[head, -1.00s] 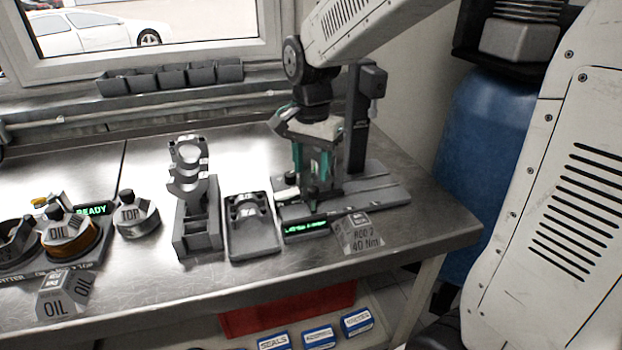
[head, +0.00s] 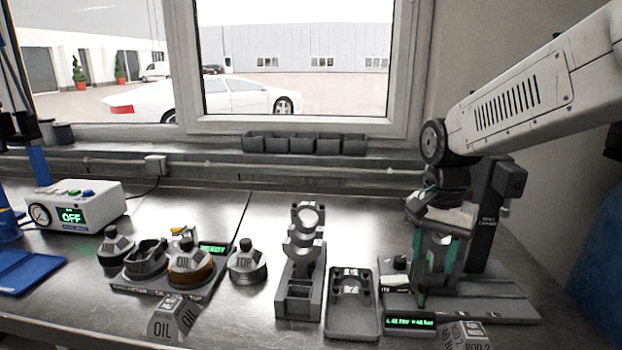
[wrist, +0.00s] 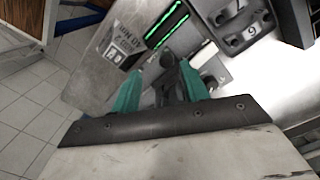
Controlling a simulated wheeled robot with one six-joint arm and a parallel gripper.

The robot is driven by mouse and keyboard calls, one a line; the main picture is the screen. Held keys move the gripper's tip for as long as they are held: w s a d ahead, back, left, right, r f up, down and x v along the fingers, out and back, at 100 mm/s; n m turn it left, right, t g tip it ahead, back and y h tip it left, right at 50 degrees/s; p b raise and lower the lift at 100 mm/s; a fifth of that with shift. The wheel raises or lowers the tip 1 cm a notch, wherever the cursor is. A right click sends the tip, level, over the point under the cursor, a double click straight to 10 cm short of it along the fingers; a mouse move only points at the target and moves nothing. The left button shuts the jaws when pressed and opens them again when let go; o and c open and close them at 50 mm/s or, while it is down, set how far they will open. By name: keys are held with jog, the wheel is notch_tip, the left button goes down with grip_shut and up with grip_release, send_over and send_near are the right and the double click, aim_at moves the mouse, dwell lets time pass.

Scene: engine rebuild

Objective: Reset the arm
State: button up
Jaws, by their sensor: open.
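My gripper (head: 436,268) is at the right of the bench, its two teal fingers pointing down over the grey press-like station (head: 490,297) with a dark upright column. In the wrist view, the teal fingers (wrist: 165,92) are apart, with a dark part of the station between or behind them; I cannot tell whether they touch it. A green-lit display (head: 409,321) sits at the front of the station. My arm comes in from the upper right.
A grey tray (head: 352,328) and a stand with crank-like metal parts (head: 303,237) stand left of the station.

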jog(key=s+d+r+n+t, duration=0.1)
jog(key=s+n, duration=0.7)
jog(key=s, duration=1.3)
jog(key=shift+s+d+r+t, duration=0.2)
jog(key=shift+d+r+t, duration=0.15)
jog(key=shift+r+t, duration=0.25)
jog(key=shift+r, duration=0.1)
